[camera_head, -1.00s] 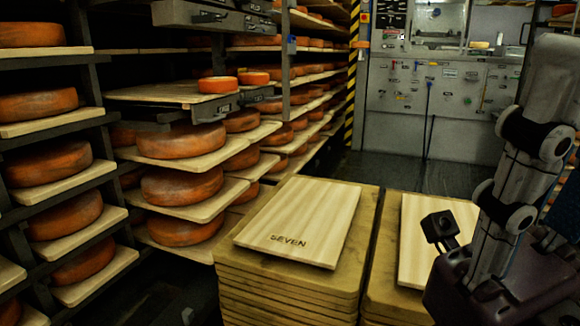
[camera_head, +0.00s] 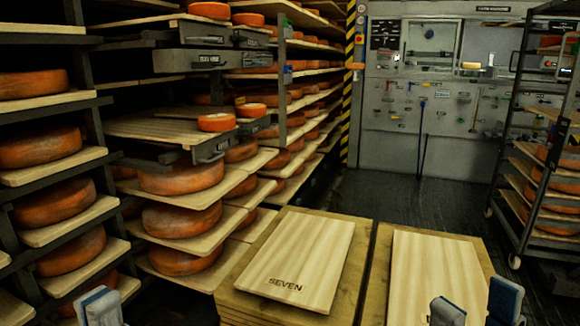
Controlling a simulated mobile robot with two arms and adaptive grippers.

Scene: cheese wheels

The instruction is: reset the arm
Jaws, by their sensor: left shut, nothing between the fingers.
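My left gripper (camera_head: 102,306) shows at the bottom left edge, low in front of the shelves. Its pale blue-grey fingertips are together with nothing between them. My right gripper (camera_head: 476,306) is at the bottom right, at the near part of the right-hand board. Its two fingertips stand apart with nothing seen between them. Only the tips of both grippers are in view; the arms are out of frame.
Stacked boards, the top one marked SEVEN (camera_head: 298,262), stand front centre, beside another stack with a pale board (camera_head: 437,270). Shelves with orange cheese wheels (camera_head: 183,218) fill the left. A wheeled rack (camera_head: 530,150) stands right. The dark floor (camera_head: 400,205) behind the stacks is clear.

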